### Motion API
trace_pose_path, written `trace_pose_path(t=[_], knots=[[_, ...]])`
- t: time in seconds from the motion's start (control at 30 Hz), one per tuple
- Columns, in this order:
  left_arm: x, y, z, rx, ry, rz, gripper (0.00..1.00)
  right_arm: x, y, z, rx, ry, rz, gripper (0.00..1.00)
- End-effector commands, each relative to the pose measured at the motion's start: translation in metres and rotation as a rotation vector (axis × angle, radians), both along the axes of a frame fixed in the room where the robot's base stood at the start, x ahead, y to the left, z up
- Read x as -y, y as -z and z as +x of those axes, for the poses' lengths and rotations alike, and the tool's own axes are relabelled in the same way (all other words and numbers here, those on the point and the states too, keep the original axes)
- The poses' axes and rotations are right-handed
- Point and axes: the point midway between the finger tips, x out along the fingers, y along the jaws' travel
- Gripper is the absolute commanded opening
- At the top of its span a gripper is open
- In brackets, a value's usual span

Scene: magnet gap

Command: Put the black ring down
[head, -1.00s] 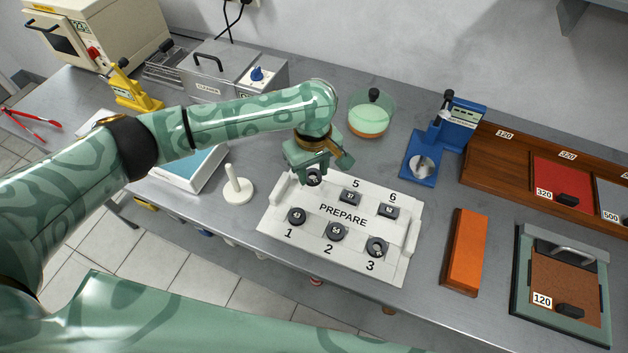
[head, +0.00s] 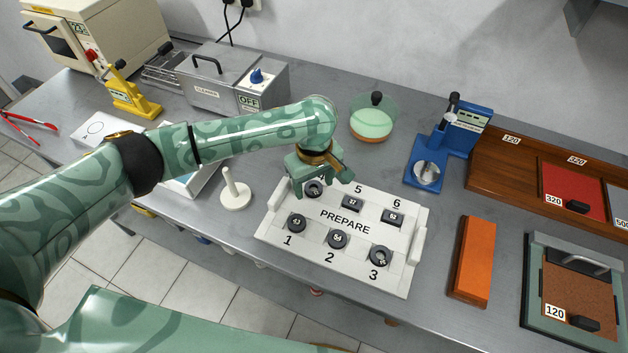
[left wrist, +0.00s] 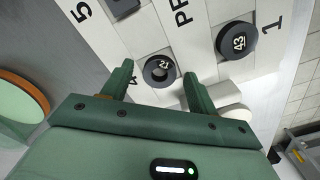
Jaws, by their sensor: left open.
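The black ring marked 21 (head: 313,188) lies on the white PREPARE board (head: 306,240), at its back left place, numbered 4. In the left wrist view the ring (left wrist: 160,71) lies between my fingertips, with space visible on both sides. My left gripper (left wrist: 159,72) is open around or just above it; I cannot tell the exact height. In the head view the gripper (head: 317,183) partly covers that corner of the board. My right gripper is not in view.
Other dark pieces sit on the board, including the ring marked 43 (head: 297,222) at place 1. A white peg stand (head: 235,190) is left of the board. An orange block (head: 473,262) lies to the right. A green-filled bowl (head: 373,122) and blue press (head: 427,172) stand behind.

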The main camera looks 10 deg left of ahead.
Motion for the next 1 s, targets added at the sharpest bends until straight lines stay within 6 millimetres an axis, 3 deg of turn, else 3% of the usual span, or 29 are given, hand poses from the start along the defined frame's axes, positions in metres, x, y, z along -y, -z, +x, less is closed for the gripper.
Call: trace_pose_path(t=[0.17, 0.6, 0.77, 1.0], knots=[[0.000, -0.011, 0.000, 0.002, 0.002, 0.001, 0.59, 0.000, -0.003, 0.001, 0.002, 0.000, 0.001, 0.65], [0.000, -0.108, 0.000, 0.002, 0.001, 0.001, 0.59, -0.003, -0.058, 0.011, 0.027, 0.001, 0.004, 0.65], [0.000, -0.121, 0.000, 0.000, 0.000, 0.000, 0.59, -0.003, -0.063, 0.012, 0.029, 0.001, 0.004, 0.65], [0.000, -0.122, 0.000, -0.001, 0.000, 0.000, 0.59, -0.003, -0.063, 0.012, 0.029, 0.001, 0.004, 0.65]])
